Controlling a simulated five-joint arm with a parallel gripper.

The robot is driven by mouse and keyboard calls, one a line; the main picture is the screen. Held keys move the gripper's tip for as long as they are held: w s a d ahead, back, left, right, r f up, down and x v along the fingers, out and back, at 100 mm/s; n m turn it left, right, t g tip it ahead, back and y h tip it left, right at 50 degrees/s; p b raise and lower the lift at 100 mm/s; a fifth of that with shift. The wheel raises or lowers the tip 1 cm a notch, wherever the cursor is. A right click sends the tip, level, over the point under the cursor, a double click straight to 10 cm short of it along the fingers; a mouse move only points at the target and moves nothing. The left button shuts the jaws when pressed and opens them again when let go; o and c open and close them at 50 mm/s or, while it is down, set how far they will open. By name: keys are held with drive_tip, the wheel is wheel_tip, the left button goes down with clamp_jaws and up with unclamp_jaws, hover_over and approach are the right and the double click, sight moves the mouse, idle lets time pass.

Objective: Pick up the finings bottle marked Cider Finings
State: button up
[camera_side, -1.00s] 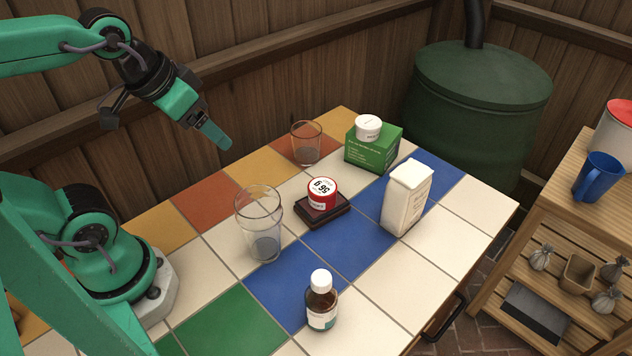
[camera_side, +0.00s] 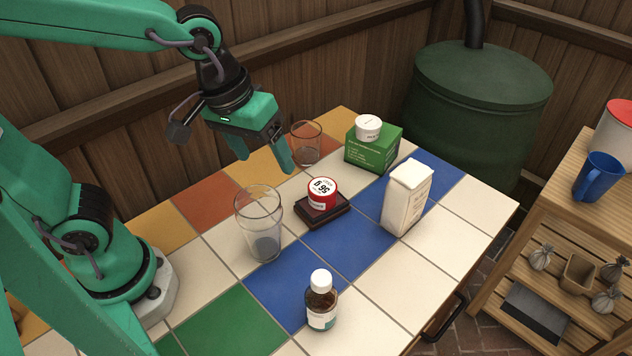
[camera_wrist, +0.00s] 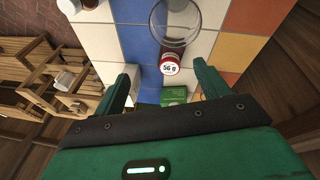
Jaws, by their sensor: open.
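A small brown bottle (camera_side: 321,310) with a white cap and a pale label stands upright near the front of the tiled table; its label is too small to read. In the wrist view, part of a brown bottle (camera_wrist: 90,3) with a white cap shows at the top left edge. A white round cap or tub (camera_side: 368,128) sits at the green box; its marking is also unreadable. My gripper (camera_side: 264,156) is open and empty, in the air above the back left of the table, well apart from the brown bottle. Its fingers also show in the wrist view (camera_wrist: 164,84).
A tall clear glass (camera_side: 259,225) stands between my base and a red-topped container (camera_side: 322,192) on a dark block (camera_side: 321,211). A smaller glass (camera_side: 306,147), green box (camera_side: 375,150) and white carton (camera_side: 405,200) stand farther back. Front right tiles are bare.

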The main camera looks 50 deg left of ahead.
sight(322, 277)
drive_tip(key=s+d+f+n+g, duration=0.1)
drive_tip(key=d+f, duration=0.1)
drive_tip(key=d, duration=0.3)
drive_tip(key=s+d+f+n+g, duration=0.1)
drive_tip(key=d+f, duration=0.2)
drive_tip(key=d, duration=0.3)
drive_tip(key=s+d+f+n+g+y, duration=0.1)
drive_tip(key=d+f+n, duration=0.1)
drive_tip(key=d, duration=0.4)
drive_tip(key=shift+s+f, duration=0.1)
drive_tip(key=shift+f, duration=1.5)
drive_tip(key=shift+f, duration=2.6)
drive_tip(key=c, duration=1.2)
